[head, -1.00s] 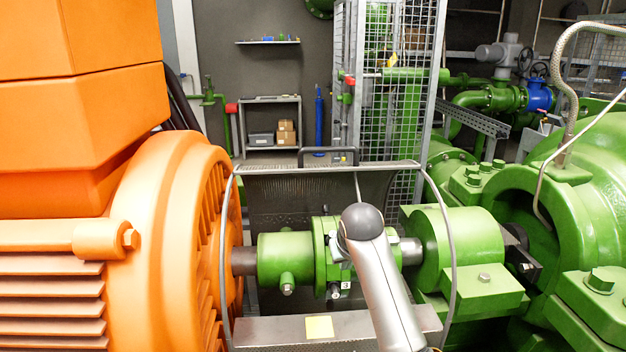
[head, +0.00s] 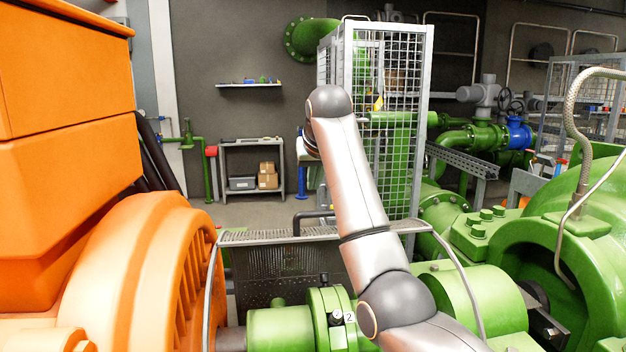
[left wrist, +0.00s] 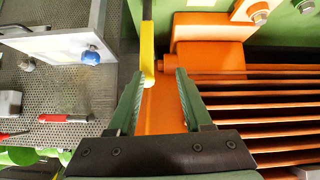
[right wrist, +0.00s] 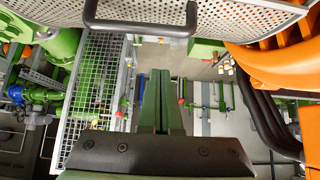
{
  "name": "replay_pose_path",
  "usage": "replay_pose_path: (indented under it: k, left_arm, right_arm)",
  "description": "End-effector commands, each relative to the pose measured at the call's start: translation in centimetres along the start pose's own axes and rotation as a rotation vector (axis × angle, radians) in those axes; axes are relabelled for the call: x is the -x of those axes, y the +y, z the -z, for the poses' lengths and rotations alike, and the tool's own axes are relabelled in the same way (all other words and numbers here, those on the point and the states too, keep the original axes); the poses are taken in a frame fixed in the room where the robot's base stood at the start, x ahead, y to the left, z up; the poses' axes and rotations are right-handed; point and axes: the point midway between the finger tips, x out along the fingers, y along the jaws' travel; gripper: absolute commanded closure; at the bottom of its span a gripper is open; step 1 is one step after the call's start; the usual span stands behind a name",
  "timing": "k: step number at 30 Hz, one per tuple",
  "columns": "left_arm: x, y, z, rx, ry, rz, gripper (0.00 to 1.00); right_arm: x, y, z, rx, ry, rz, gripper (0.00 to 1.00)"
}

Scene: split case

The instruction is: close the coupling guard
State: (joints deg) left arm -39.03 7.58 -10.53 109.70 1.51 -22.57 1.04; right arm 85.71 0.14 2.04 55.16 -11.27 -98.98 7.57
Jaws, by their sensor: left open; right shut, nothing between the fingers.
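The coupling guard is a perforated metal cover (head: 275,270) with grey hoops at its ends. It stands open behind the green coupling (head: 283,328), its dark handle (head: 298,222) at the top edge. In the right wrist view the perforated guard (right wrist: 225,18) and its handle (right wrist: 140,28) lie just beyond my right gripper (right wrist: 160,76), which is shut and empty, apart from the handle. In the head view my right arm rises across the guard and hides part of it; the fingers are not clear there. My left gripper (left wrist: 157,78) is open and empty, above the orange motor (left wrist: 160,108).
A yellow bar (left wrist: 147,55) stands right beyond my left fingertips. Left of it is a perforated surface (left wrist: 70,85) with a red-handled tool (left wrist: 65,118). A mesh cage (head: 400,75) stands behind the guard, and a green pump (head: 590,250) at the right.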

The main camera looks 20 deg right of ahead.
Motion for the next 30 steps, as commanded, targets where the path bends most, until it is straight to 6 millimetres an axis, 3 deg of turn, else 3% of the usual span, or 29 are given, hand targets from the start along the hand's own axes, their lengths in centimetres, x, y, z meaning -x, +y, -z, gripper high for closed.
replay_pose_path:
  k: [6,12,30]
  left_arm:
    - [1.1,0.1,1.1,0.0,-0.002,0.0,0.5]
    - [1.7,0.2,1.8,0.0,-0.001,-0.001,0.5]
    - [1.5,0.1,1.8,0.0,0.001,0.0,0.5]
  right_arm:
    - [-4.3,0.0,0.1,0.001,-0.005,-0.001,1.0]
    - [-7.3,0.0,0.0,0.0,-0.003,0.0,1.0]
    - [-4.8,0.0,-2.9,0.0,0.0,0.0,1.0]
